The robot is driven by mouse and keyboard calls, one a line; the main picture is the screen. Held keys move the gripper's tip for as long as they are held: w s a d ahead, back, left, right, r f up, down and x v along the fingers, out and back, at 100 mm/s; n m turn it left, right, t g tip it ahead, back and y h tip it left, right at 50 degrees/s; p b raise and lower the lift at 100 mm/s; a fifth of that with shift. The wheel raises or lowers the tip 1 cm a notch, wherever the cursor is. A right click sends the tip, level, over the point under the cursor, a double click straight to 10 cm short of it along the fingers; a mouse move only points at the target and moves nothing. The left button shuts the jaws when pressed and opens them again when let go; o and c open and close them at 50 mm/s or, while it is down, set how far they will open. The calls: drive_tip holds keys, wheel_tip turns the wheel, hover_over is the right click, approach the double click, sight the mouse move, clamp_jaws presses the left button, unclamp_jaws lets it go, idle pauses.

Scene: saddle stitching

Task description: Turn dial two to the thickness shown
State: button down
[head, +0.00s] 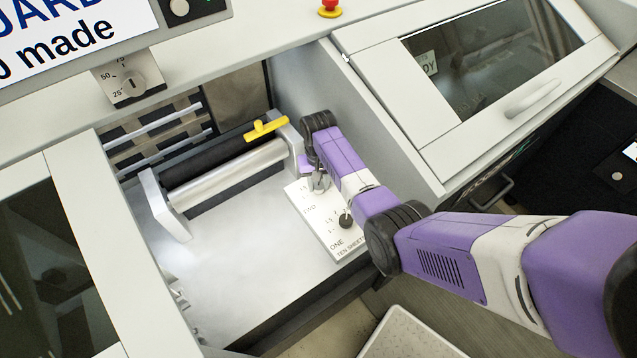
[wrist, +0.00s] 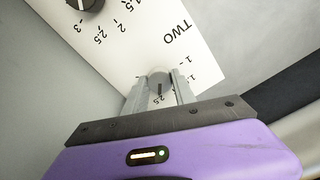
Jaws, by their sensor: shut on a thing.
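A white panel (head: 324,238) carries scales, the words ONE, TWO and TEN SHEETS, and dials. My gripper (wrist: 160,90) is shut on the grey knob of dial two (wrist: 160,76), one finger on each side. The knob's dark mark points down in the wrist view, near a printed 2.5; the exact setting is hard to read. In the head view, the gripper (head: 319,182) is at the panel's far end, mostly hidden by my arm. Dial one (head: 346,219), a black knob, is nearer the panel's front. The thickness to match is too small to read.
A steel roller (head: 225,175) with a yellow handle (head: 266,128) lies left of the panel. A machine wall and a windowed cover (head: 490,60) rise on the right. Another dial (head: 132,84) sits at upper left. Bare metal bed is left of the panel.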

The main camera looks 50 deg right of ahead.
sight(318, 186)
idle(0.3)
drive_tip(key=c, duration=1)
unclamp_jaws()
drive_tip(key=shift+c, duration=0.2)
drive_tip(key=shift+r, duration=3.9)
